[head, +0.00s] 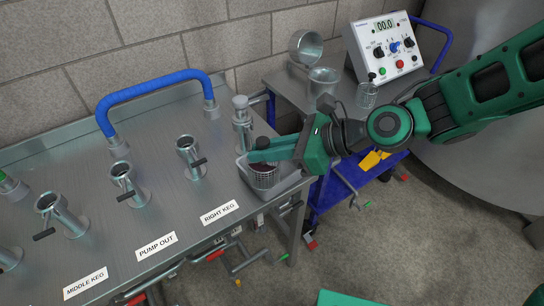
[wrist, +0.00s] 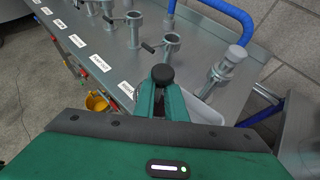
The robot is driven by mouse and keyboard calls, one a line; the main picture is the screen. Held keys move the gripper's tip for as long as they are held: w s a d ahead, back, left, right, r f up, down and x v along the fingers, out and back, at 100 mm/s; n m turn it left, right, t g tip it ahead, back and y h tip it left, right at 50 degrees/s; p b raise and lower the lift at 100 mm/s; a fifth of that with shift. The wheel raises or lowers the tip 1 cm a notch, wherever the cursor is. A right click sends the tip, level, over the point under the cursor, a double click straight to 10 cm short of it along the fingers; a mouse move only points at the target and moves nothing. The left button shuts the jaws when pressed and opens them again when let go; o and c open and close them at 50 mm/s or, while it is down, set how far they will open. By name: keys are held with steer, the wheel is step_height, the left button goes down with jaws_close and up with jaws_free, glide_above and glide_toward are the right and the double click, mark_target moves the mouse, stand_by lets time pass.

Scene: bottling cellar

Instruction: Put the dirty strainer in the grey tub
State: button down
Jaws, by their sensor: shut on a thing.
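The dirty strainer (head: 264,178), a small mesh cup with dark reddish residue, hangs under my gripper (head: 262,150) in the head view. My gripper is shut on it, with the fingers over its top. The grey tub (head: 291,187) stands at the right end of the steel bench, and the strainer is over or within its outline; I cannot tell whether it touches the bottom. In the wrist view my gripper (wrist: 162,88) closes around a black round piece, and the pale tub (wrist: 207,112) shows just right of the fingers. The strainer's mesh is mostly hidden there.
The steel bench (head: 150,210) carries several upright pipe fittings and a blue hose (head: 150,88). A tall fitting (head: 242,120) stands close behind the tub. A side cart holds metal cups (head: 323,80), another mesh strainer (head: 367,95) and a control box (head: 385,50).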

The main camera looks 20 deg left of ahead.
steer(key=shift+w+a+f, duration=0.2)
steer(key=shift+w+f, duration=2)
steer(key=shift+f, duration=0.1)
steer(key=shift+w+a+f, duration=0.2)
steer(key=shift+w+f, duration=1.95)
steer(key=shift+f, duration=0.15)
steer(key=c, duration=1.8)
jaws_free()
steer(key=shift+f, duration=0.15)
steer(key=v, duration=1.2)
steer(key=shift+s, duration=0.1)
